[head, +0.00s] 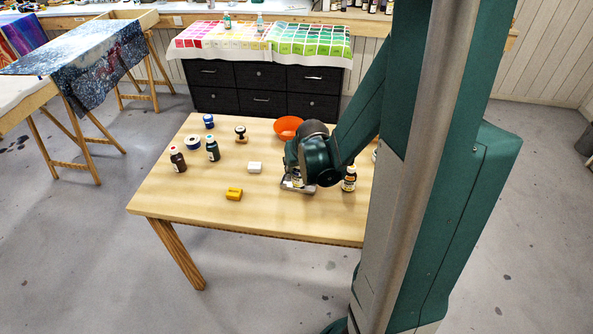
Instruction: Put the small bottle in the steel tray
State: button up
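My gripper (298,181) is low over the right half of the wooden table, pointing down. Its fingers are small and partly hidden by my arm, so I cannot tell whether they hold anything. A grey metallic shape (299,189) lies under it, possibly the steel tray, mostly covered. Which one is the task's small bottle is unclear.
On the wooden table (200,205) are a yellow block (234,194), a white block (254,168), a tape-like roll (192,143), a blue jar (208,122), a black-handled stamp (240,132) and an orange bowl (287,127). The table's front left is clear. My arm hides its right end.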

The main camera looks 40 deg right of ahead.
jog(key=shift+f, duration=0.35)
jog(key=shift+f, duration=0.15)
jog(key=o, duration=1)
jog(key=shift+r, duration=0.25)
jog(key=shift+p+v, duration=1.55)
jog(key=shift+v, duration=4.4)
